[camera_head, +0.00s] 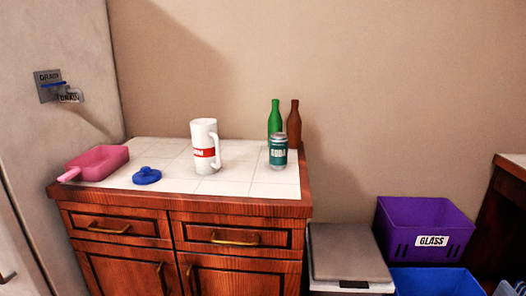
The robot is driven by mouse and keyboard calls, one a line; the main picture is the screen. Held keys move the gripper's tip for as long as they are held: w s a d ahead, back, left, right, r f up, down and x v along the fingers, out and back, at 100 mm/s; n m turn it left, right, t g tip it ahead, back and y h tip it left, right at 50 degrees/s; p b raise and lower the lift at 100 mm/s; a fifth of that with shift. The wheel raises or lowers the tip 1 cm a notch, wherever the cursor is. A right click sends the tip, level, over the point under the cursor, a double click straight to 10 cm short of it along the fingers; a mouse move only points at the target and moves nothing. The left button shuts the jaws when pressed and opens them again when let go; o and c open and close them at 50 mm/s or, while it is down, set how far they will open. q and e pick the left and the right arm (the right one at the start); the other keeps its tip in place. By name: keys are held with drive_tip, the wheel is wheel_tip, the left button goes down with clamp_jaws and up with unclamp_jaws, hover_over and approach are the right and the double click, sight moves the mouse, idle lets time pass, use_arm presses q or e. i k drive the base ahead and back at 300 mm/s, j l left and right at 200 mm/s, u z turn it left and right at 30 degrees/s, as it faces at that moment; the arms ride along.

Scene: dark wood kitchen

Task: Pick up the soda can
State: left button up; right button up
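A green soda can (278,153) with a silver top and a "SODA" label stands upright on the white tiled counter top (240,182), near its right end. A green bottle (274,117) and a brown bottle (293,122) stand upright just behind the can, which hides part of the green bottle. Neither of my grippers is in the head view.
A blue lid-like object (147,176) and a pink scoop-like tray (98,163) lie farther left. A grey-lidded bin (346,252), a purple "GLASS" crate (424,229) and a blue bin (434,281) stand right of the cabinet.

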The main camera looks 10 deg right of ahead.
sight(278, 141)
drive_tip(key=i+l, duration=0.2)
drive_tip(key=l, duration=0.15)
drive_tip(key=i+l, duration=0.15)
drive_tip(key=l, duration=0.2)
drive_tip(key=i+l, duration=0.2)
drive_tip(key=l, duration=0.15)
